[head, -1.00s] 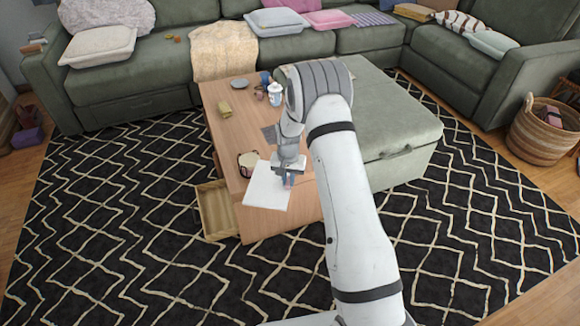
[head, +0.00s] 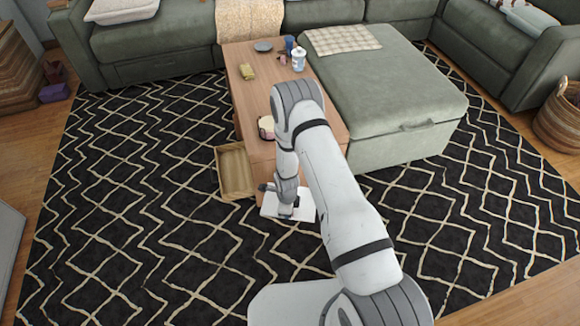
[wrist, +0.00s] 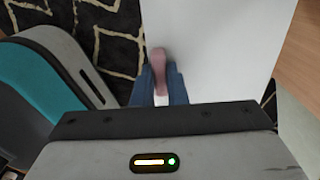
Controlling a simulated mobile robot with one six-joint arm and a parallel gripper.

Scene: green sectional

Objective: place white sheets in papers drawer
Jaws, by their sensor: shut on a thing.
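The white sheets (head: 303,205) are held flat by my gripper (head: 287,209) just beyond the near end of the wooden coffee table. In the wrist view the white sheets (wrist: 228,48) fill the upper middle and right. My gripper (wrist: 163,90) is shut on their edge there, and its fingertips are partly hidden. An open wooden drawer (head: 236,170) sticks out of the table's left side, left of and farther back than the sheets. Its visible inside looks empty.
The table (head: 246,97) carries a pinkish cup (head: 266,127), a yellowish item (head: 247,72), a dark dish (head: 263,46) and a white bottle (head: 298,60). A green ottoman (head: 385,95) stands to the right. Patterned rug (head: 150,200) lies clear left of the drawer.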

